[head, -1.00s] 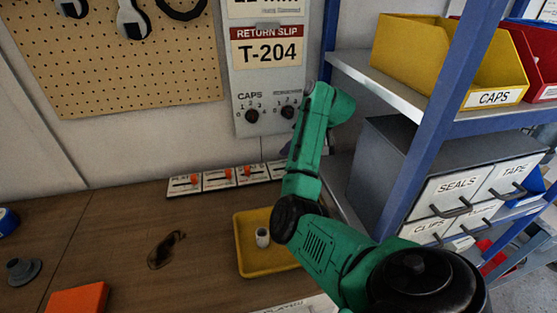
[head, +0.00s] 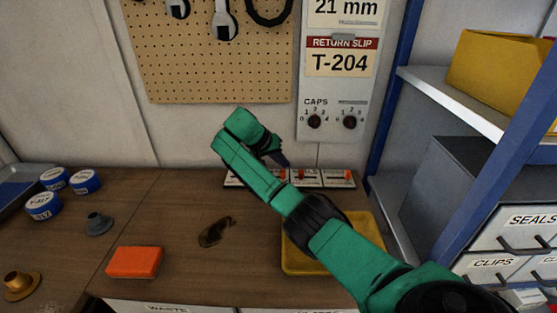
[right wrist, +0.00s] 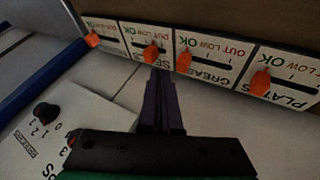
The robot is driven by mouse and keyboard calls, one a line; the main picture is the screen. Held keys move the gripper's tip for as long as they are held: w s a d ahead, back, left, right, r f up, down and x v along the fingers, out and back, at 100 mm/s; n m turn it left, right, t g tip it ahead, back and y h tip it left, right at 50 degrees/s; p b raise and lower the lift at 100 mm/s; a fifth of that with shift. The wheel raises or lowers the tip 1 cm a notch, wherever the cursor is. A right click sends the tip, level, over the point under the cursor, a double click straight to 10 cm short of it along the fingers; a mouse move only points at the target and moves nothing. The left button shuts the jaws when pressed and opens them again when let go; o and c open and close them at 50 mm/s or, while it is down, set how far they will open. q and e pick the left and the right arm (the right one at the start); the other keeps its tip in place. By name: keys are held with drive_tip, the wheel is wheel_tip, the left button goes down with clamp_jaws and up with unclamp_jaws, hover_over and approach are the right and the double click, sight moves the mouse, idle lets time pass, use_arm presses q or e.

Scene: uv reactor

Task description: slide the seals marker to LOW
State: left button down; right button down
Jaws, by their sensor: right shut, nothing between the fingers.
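The seals marker (right wrist: 152,53) is an orange knob on the slider card (right wrist: 132,34) whose label starts "SE" in the right wrist view. It appears nearer the OUT end than the OK end; I cannot tell its exact mark. In the head view it is the orange marker (head: 303,174) on the third card from the left. My right gripper (right wrist: 158,76) is shut and empty. Its dark fingertips are just below the seals card, close to the marker; contact cannot be told. In the head view the gripper (head: 281,159) hangs over the row of cards. My left gripper is not in view.
Neighbouring cards carry the grease marker (right wrist: 183,60), the plates marker (right wrist: 260,82) and another orange marker (right wrist: 92,40). A yellow tray (head: 294,262) stands in front of the row, partly behind my right arm. A wall panel with knobs (head: 314,121) is behind. Shelving (head: 389,100) stands at right.

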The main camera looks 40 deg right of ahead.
sight(301, 174)
drive_tip(key=x, duration=0.6)
drive_tip(key=shift+p, duration=0.4)
